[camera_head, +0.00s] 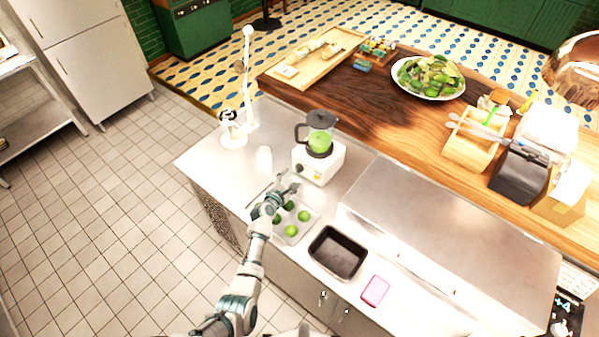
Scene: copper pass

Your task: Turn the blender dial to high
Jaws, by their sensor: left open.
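The blender (319,148) stands on the metal counter, with a white base, a dark lid and handle, and green contents in its jar. A small dark dial (300,168) shows on the front of the base; its setting is too small to read. My left gripper (290,184) is open, just in front and to the left of the base, above the back of a tray of limes. I cannot tell whether a fingertip touches the base. My right gripper is not in view.
A tray (312,216) with several limes lies below my gripper. A white cup (264,158) stands left of the blender. A black pan (338,253) and a pink sponge-like block (375,291) lie to the right. A white faucet-like stand (248,90) rises behind.

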